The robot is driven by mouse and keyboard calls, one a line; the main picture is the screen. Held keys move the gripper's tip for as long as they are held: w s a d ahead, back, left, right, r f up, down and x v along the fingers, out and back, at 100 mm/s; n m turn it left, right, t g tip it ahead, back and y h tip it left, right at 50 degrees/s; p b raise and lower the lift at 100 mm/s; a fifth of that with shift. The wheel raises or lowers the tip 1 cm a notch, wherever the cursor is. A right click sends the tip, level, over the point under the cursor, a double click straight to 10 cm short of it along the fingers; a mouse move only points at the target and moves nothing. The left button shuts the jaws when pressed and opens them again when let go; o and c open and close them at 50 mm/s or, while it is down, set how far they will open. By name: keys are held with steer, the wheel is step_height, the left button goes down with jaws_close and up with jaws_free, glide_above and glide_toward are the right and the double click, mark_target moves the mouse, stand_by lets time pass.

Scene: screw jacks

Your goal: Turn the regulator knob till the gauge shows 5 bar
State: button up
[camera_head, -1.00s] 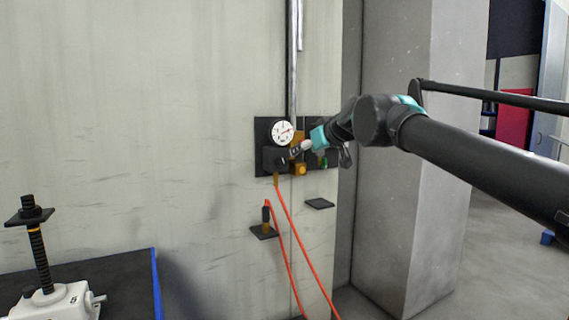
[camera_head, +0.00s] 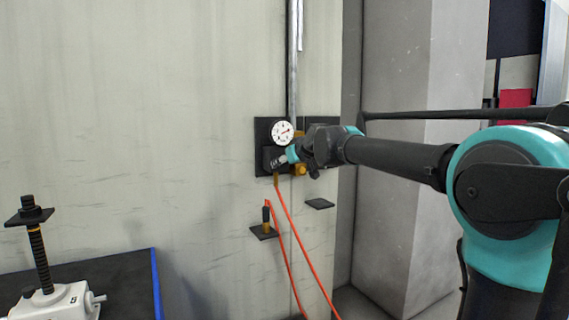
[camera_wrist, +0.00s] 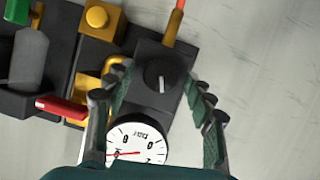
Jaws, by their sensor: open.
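The regulator knob (camera_wrist: 159,76) is a dark round knob with a white mark, on a dark block in the wrist view. My gripper (camera_wrist: 160,105) is open, with one finger on each side of the knob and no contact that I can make out. The gauge (camera_head: 283,133) is a white dial above the block. It also shows in the wrist view (camera_wrist: 138,143), partly cut off by my gripper, with a red needle; its value is too small to read.
A yellow button (camera_wrist: 96,17), a red lever (camera_wrist: 62,110) and a green part (camera_wrist: 18,10) sit beside the regulator. An orange hose (camera_head: 291,230) hangs below the panel (camera_head: 262,129). A small shelf (camera_head: 320,203) juts out lower right. A screw jack (camera_head: 41,255) stands far left.

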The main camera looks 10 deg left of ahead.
steer(key=shift+w+a+f, duration=0.1)
steer(key=shift+w, duration=0.1)
steer(key=shift+c, duration=0.6)
steer(key=c, duration=1)
steer(key=shift+c, duration=0.2)
steer(key=shift+m+g+y, duration=0.8)
steer(key=shift+m+y, duration=0.6)
steer(key=shift+m, duration=0.8)
